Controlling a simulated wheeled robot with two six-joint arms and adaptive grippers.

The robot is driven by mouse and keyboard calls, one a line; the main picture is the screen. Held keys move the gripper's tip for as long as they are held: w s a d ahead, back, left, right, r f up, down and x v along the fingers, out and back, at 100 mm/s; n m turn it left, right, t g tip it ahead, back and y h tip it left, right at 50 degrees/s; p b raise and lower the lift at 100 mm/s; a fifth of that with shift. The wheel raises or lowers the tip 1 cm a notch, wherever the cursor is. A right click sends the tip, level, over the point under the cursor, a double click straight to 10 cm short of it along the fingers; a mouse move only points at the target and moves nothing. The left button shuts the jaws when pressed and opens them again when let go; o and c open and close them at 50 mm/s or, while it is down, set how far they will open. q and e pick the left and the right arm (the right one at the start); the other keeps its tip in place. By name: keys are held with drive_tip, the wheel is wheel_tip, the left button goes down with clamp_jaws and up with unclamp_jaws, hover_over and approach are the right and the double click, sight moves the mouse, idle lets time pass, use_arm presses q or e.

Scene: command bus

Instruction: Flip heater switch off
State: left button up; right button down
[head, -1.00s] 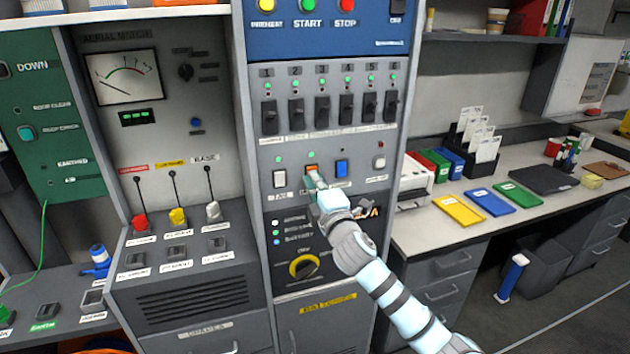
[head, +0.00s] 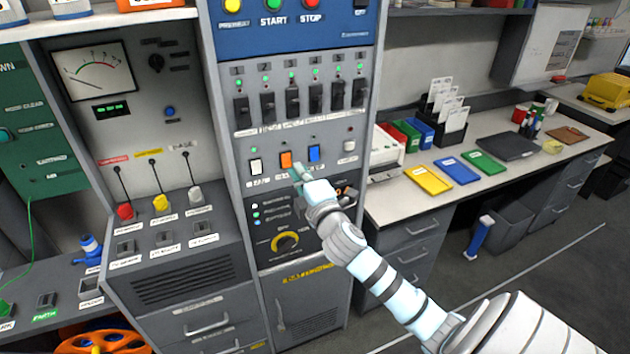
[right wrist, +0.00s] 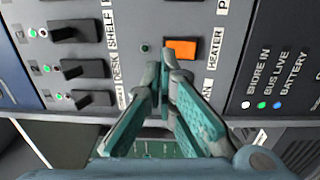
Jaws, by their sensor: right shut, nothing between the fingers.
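The heater switch (head: 286,160) is an orange rocker in the row below the breakers on the grey panel. It also shows in the right wrist view (right wrist: 181,49), with the word HEATER beside it. The small round lamp (right wrist: 145,47) beside it looks dark in the right wrist view. My right gripper (head: 299,173) is shut and empty, its tips just below the orange rocker in the head view. In the right wrist view the fingertips (right wrist: 166,72) are close to the rocker's edge; I cannot tell whether they touch it. My left gripper is not in view.
A white rocker (head: 256,166) and a blue rocker (head: 314,153) flank the orange one. Black breakers (head: 291,101) with green lamps sit above. A yellow-marked rotary knob (head: 286,241) is below. A desk with coloured trays (head: 428,179) stands to the right.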

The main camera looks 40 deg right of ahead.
drive_tip(key=v, duration=0.7)
drive_tip(key=shift+a+r, duration=0.3)
drive_tip(key=shift+r, duration=0.05)
drive_tip(key=shift+w, duration=0.1)
